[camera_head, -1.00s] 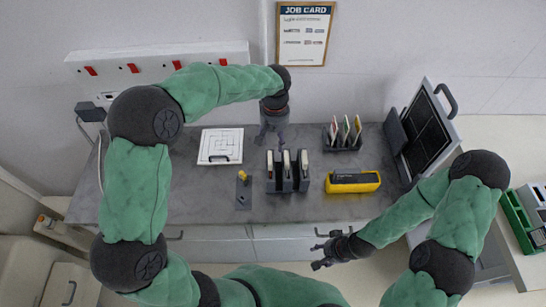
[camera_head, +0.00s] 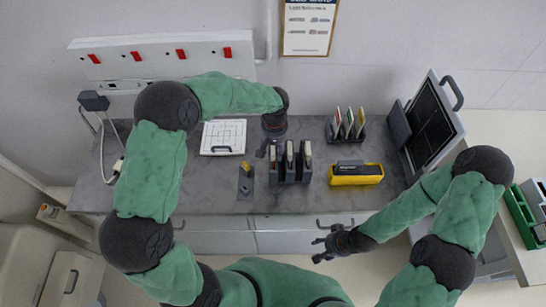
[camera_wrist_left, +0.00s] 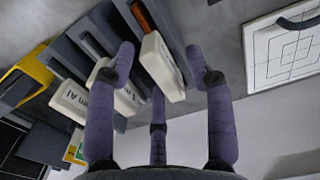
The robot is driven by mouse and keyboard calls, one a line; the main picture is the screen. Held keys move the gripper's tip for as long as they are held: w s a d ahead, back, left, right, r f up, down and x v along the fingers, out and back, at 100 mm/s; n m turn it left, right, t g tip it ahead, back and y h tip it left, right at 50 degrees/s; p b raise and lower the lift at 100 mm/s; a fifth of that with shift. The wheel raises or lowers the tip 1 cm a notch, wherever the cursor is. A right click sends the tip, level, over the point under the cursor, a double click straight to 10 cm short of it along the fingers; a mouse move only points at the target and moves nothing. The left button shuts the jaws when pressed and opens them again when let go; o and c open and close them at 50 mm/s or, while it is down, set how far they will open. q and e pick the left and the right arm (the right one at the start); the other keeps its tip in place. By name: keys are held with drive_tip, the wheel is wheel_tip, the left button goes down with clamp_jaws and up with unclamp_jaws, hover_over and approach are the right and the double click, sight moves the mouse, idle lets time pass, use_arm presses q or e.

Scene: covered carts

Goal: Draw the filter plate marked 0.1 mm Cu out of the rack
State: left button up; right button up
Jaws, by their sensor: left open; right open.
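The dark filter rack (camera_head: 290,181) stands mid-table with several upright plates with pale tabs. In the left wrist view, one tab (camera_wrist_left: 75,103) reads "mm Al" and the middle tab (camera_wrist_left: 112,92) reads "1 mm", cut off by a finger. The rightmost plate there has an orange-brown strip and a white tab (camera_wrist_left: 163,66); its marking is not readable, so I cannot confirm 0.1 mm Cu. My left gripper (camera_head: 271,149) is open at the rack's left back end, its fingers spread near that rightmost tab, nothing held. My right gripper (camera_head: 326,244) is open and empty before the table's front edge.
A yellow-and-black case (camera_head: 356,176) lies right of the rack. Behind it is a holder with coloured cards (camera_head: 346,130). A white grid plate (camera_head: 223,138) lies back left, a small stand with a yellow piece (camera_head: 246,181) left of the rack. A dark panel (camera_head: 430,122) stands right.

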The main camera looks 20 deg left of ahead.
use_arm(q)
clamp_jaws()
drive_tip(key=shift+r, duration=0.15)
